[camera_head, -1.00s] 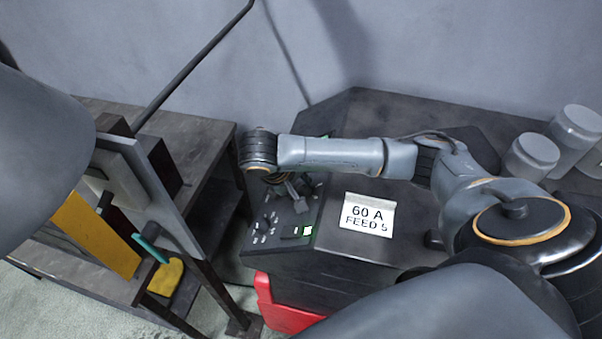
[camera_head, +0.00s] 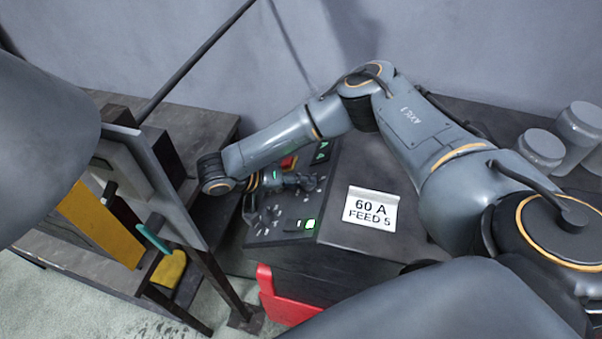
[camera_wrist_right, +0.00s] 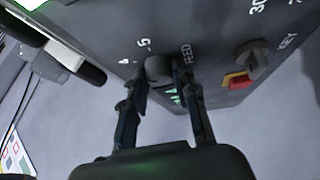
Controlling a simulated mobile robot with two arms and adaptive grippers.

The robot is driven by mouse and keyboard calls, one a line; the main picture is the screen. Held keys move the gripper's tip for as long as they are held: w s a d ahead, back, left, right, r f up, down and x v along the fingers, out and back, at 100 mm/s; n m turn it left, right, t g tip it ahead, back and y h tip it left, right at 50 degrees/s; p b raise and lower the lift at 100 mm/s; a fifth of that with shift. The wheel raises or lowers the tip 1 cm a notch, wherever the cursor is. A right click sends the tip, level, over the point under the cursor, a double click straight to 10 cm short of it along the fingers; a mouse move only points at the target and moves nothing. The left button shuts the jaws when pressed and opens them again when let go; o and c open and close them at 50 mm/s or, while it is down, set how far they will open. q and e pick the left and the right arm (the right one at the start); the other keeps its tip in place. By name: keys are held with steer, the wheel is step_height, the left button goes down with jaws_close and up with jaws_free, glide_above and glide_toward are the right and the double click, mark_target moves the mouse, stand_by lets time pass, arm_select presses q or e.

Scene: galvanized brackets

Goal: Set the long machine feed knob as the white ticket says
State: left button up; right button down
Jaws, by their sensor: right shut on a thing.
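The white ticket (camera_head: 372,208) lies on top of the dark machine and reads "60 A" and "FEED 5". The machine's control panel (camera_head: 262,231) faces left, with several small knobs and a lit green spot. My right gripper (camera_head: 304,182) reaches the panel's upper part from the left. The label "FEED" and the numbers 5 and 4 show beside the knob. Which number it points at I cannot tell. My left gripper is out of view.
A knob with a red and yellow part (camera_wrist_right: 240,79) sits near the word "KEY" on the panel. A shelf (camera_head: 195,128) with a yellow panel stands at the left. Grey canisters (camera_head: 541,149) stand at the right. A red part (camera_head: 285,303) juts out below the machine.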

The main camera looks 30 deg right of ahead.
steer(key=m+g, duration=0.1)
steer(key=m, duration=0.1)
steer(key=m+g+h, duration=0.1)
steer(key=m, duration=0.1)
steer(key=m+g, duration=0.1)
steer(key=m, duration=0.1)
steer(key=shift+w, duration=0.3)
steer(key=shift+w+f+m+g, duration=0.1)
steer(key=shift+m+g, duration=0.7)
steer(key=shift+m, duration=0.55)
steer(key=shift+f+m+g, duration=0.1)
steer(key=shift+m+g, duration=0.7)
steer(key=shift+m, duration=0.55)
steer(key=c, duration=1)
jaws_free()
step_height(320, 180, up, 10)
